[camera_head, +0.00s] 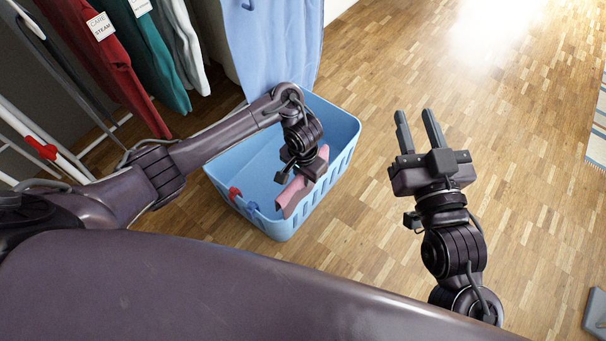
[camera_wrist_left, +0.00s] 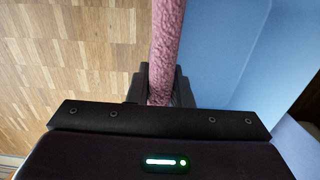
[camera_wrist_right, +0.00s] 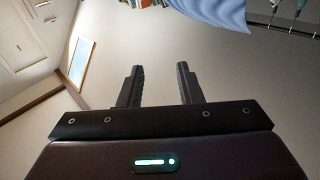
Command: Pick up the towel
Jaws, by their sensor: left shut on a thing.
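The pink towel (camera_head: 291,194) is at the near right part of the blue basket (camera_head: 349,136). My left gripper (camera_head: 296,190) is over the basket and shut on the towel. In the left wrist view the towel (camera_wrist_left: 166,45) runs up as a narrow strip from between the fingers of my left gripper (camera_wrist_left: 160,88), with the basket wall to its right. The head view does not clearly show whether the towel touches the basket. My right gripper (camera_head: 419,131) is open and empty, raised right of the basket; its spread fingers (camera_wrist_right: 158,87) show in the right wrist view.
Red (camera_head: 104,62) and green (camera_head: 150,50) garments hang at the upper left, and a light blue cloth (camera_head: 270,45) hangs behind the basket. The wooden floor (camera_head: 530,160) at right is mostly clear.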

